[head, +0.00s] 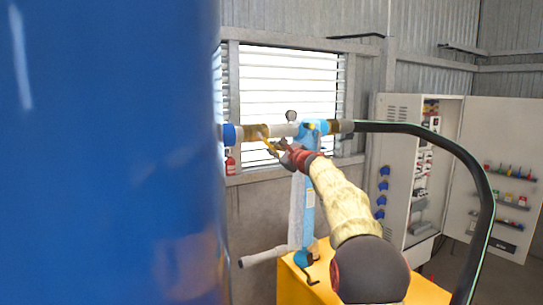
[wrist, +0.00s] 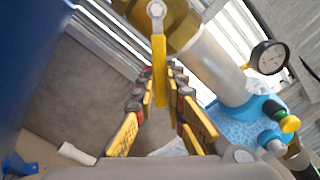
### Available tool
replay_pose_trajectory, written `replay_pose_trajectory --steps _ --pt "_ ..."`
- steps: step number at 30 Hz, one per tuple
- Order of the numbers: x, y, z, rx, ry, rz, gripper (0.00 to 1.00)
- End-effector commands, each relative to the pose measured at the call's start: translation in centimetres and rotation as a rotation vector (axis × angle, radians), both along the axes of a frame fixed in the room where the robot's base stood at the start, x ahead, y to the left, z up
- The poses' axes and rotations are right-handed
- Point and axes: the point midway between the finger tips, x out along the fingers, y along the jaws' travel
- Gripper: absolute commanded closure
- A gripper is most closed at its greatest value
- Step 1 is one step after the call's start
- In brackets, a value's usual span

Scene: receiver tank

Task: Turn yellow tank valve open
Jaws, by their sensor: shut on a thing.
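The yellow valve handle (head: 267,142) is on the pipe just right of the blue tank (head: 110,150). In the wrist view the handle (wrist: 159,62) is a flat yellow lever, bolted at its top end to a brass valve body (wrist: 182,32). My gripper (head: 279,148) reaches it from the lower right. In the wrist view my gripper (wrist: 160,88) has its fingers on both sides of the lever's free end and is shut on it. The lever hangs down, across the pipe in the wrist view.
A pale pipe (wrist: 218,62) runs to a light-blue fitting (wrist: 235,118) with a round gauge (wrist: 268,57). A black hose (head: 455,150) arches right. An open electrical cabinet (head: 412,165) stands behind. A yellow box (head: 290,285) is below the arm.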

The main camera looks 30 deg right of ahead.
Motion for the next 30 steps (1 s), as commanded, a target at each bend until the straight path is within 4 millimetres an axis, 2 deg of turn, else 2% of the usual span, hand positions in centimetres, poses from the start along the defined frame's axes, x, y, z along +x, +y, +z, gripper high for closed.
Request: replay_pose_trajectory --steps 18,30 --pt "0.1 -2.2 3.8 -0.564 -0.019 0.0 1.0" --pt "0.1 -2.4 5.3 -0.774 -0.025 0.002 1.0"
